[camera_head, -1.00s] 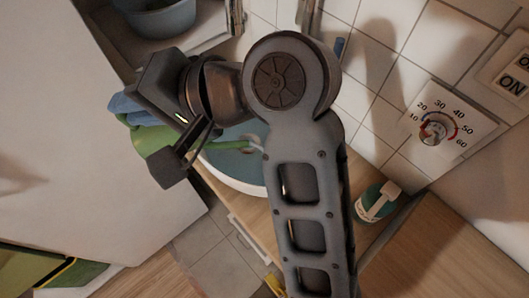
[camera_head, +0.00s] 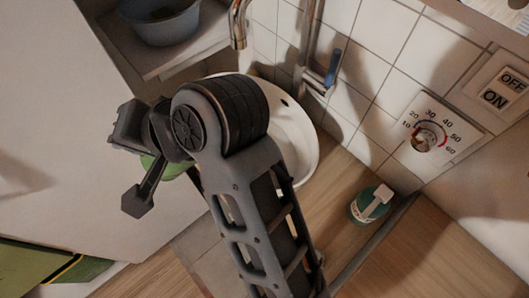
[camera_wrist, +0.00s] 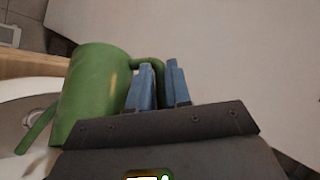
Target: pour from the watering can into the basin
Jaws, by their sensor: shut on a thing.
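The green watering can (camera_wrist: 90,88) is in the wrist view, with its spout (camera_wrist: 37,132) reaching left over the white basin (camera_wrist: 14,112). My gripper (camera_wrist: 160,84) has its blue fingertips shut on the can's handle. In the head view only a small green part of the can (camera_head: 172,168) shows behind my gripper; the rest is hidden by my arm. The round white basin (camera_head: 304,145) shows to the right of my wrist, partly covered by my arm. I cannot tell how far the can is tilted, and no water is seen flowing.
A faucet (camera_head: 238,28) and a blue-handled tap (camera_head: 333,68) are on the tiled wall above the basin. A teal soap bottle (camera_head: 368,206) stands on the wooden counter. A grey-blue bowl (camera_head: 165,22) sits on a shelf at top left. A large pale panel fills the left side.

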